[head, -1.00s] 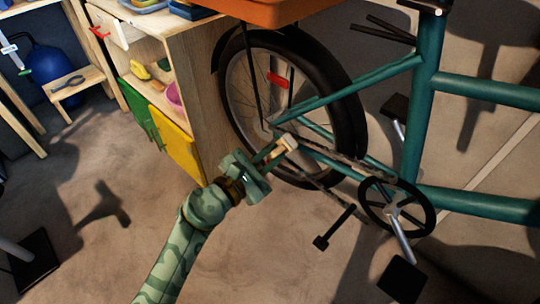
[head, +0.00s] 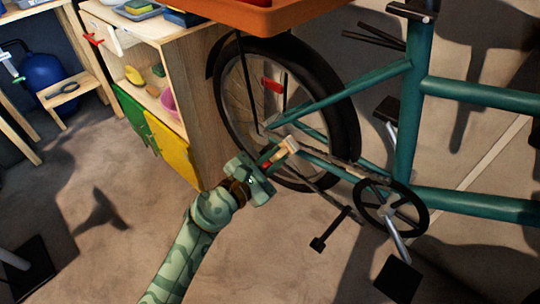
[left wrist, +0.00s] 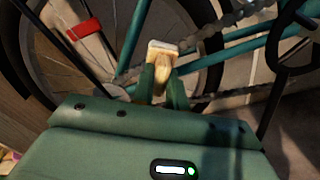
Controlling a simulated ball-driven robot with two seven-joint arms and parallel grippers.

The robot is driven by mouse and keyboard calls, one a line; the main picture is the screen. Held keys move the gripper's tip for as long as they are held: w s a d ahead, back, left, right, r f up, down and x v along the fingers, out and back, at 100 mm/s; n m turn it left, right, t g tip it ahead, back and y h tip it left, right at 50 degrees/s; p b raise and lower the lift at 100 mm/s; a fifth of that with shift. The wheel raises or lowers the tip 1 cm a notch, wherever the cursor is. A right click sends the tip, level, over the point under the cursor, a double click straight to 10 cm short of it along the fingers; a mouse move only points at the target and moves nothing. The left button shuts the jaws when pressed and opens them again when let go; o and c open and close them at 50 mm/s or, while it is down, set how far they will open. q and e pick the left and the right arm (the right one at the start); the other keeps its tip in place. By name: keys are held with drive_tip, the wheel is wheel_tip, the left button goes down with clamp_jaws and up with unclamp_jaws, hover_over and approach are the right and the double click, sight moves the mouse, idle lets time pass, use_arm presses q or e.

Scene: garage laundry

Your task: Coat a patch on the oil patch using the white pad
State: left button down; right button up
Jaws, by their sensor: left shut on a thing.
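The white pad (head: 291,144) is a small pale block on a short wooden handle. My left gripper (head: 274,157) is shut on it, and the pad sticks out past the fingertips. In the left wrist view the white pad (left wrist: 162,47) and its wooden grip show between the two green fingers (left wrist: 161,84). In the head view the pad overlaps the teal bicycle's rear hub and chain area; whether it touches the bicycle I cannot tell. I cannot make out a distinct oil patch in either view. My right gripper is not in view.
The teal bicycle (head: 470,95) fills the right side, with its crank and pedals low. A wooden cabinet (head: 197,85) with green and yellow doors stands behind the gripper. An orange crate (head: 265,15) overhangs the rear wheel. The floor at lower left is mostly clear.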

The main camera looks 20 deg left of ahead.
use_arm(q)
drive_tip(key=shift+s+d+r+p, duration=0.4)
drive_tip(key=shift+d+r+p, duration=0.1)
drive_tip(key=shift+d, duration=0.3)
drive_tip(key=shift+s+d+f, duration=0.1)
drive_tip(key=shift+d, duration=0.3)
